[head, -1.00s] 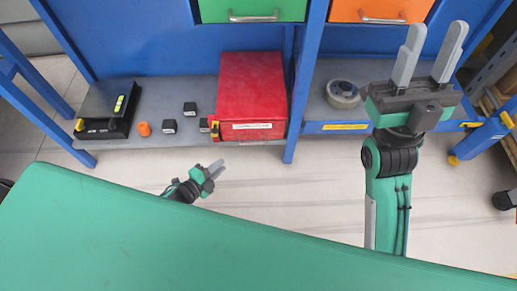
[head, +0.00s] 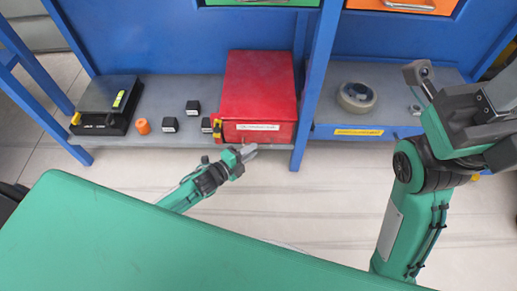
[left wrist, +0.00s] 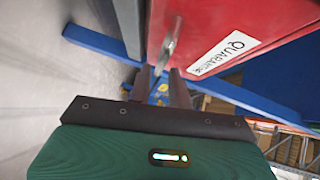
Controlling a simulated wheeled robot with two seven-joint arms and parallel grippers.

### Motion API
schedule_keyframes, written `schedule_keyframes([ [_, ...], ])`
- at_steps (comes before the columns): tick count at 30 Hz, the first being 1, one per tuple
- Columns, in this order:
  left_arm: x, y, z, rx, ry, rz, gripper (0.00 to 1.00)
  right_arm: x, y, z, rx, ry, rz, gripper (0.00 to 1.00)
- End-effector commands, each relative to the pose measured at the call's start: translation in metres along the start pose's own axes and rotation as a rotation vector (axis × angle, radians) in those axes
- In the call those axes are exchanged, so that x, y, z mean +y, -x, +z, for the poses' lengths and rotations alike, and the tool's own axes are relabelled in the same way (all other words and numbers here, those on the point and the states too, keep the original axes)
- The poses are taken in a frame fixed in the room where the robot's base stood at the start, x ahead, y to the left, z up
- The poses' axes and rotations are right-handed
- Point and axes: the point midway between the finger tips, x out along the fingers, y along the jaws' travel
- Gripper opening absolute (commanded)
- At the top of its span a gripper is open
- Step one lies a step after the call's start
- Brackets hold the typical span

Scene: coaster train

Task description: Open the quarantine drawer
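The quarantine drawer is the front of a red cabinet (head: 258,90) on the grey lower shelf, with a white label on its face. In the left wrist view its red front (left wrist: 220,30) shows a "QUARANTINE" label and a metal handle (left wrist: 169,42). The drawer looks shut. My left gripper (head: 250,152) is just in front of the drawer's lower front in the head view. In the left wrist view its two fingers (left wrist: 163,80) are apart, with the handle just beyond the tips; I see no clear contact. My right gripper (head: 492,98) is at the right edge, partly cut off.
Left of the red cabinet are a black device (head: 105,105), an orange cylinder (head: 142,126) and several small black blocks (head: 169,125). A blue post (head: 313,85) stands right of it. A tape roll (head: 356,97) lies on the right shelf. A green surface (head: 130,245) fills the foreground.

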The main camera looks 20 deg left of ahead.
Motion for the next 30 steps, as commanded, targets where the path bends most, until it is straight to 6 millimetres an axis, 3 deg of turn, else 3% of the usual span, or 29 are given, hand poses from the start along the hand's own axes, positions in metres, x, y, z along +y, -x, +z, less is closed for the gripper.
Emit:
schedule_keyframes([
  [3,0.002,-0.02,0.001,0.001,0.0,-0.002,0.2,0.001,0.001,-0.002,0.015,0.001,0.005,0.36],
  [9,0.001,-0.037,0.0,0.0,0.001,-0.001,0.2,0.003,-0.003,-0.003,0.029,0.001,0.011,0.36],
  [20,0.0,-0.041,0.0,0.0,0.001,0.0,0.2,0.003,-0.005,-0.002,0.028,0.001,0.012,0.36],
  [23,0.0,-0.041,0.0,0.0,0.001,0.0,0.02,0.003,-0.005,-0.002,0.028,0.001,0.013,0.36],
  [30,0.0,-0.041,0.0,0.0,0.001,0.001,0.0,0.003,-0.005,-0.002,0.029,0.001,0.013,0.36],
])
